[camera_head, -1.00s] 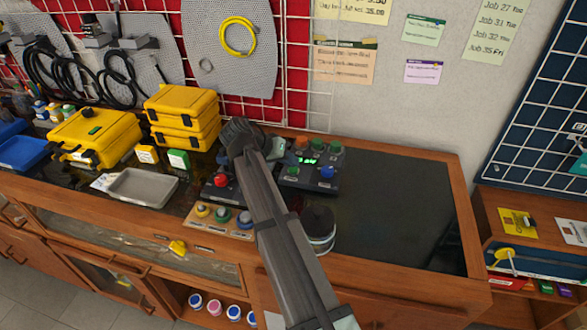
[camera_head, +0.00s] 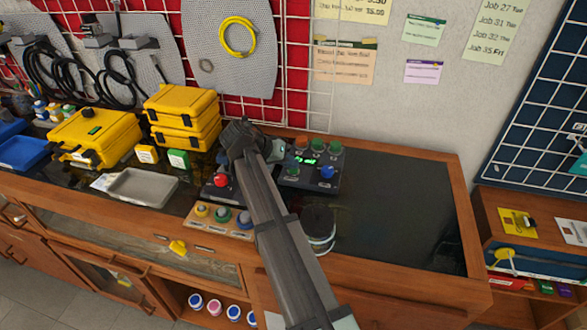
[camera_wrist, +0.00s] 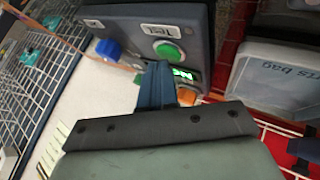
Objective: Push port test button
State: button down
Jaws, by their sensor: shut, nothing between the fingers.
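A dark control box (camera_head: 310,185) stands on the bench right of my arm. It carries an orange button (camera_head: 302,142), several green buttons, a blue knob (camera_head: 327,172) and a lit green display (camera_head: 304,161). In the wrist view a round green button (camera_wrist: 168,53) sits under a white label plate, with the display (camera_wrist: 182,74) beside it. My gripper (camera_wrist: 158,66) is shut and empty, its fingertips in front of the box face close to this button and the display. I cannot tell whether they touch. In the head view my arm mostly hides the gripper (camera_head: 276,152).
Left of my arm are a box with a red button (camera_head: 221,181), a wooden strip of coloured buttons (camera_head: 188,225) and a grey tray (camera_head: 140,189). Yellow cases (camera_head: 180,105) stand behind. A dark round container (camera_head: 318,225) is right of my arm. The dark mat (camera_head: 400,200) is clear.

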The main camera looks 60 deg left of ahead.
aim_at(291, 170)
jog(key=shift+f, duration=0.15)
dwell(0.5)
jog(key=shift+r, duration=0.95)
jog(key=shift+r, duration=0.1)
jog(key=shift+r, duration=2.4)
jog(key=shift+w, duration=0.1)
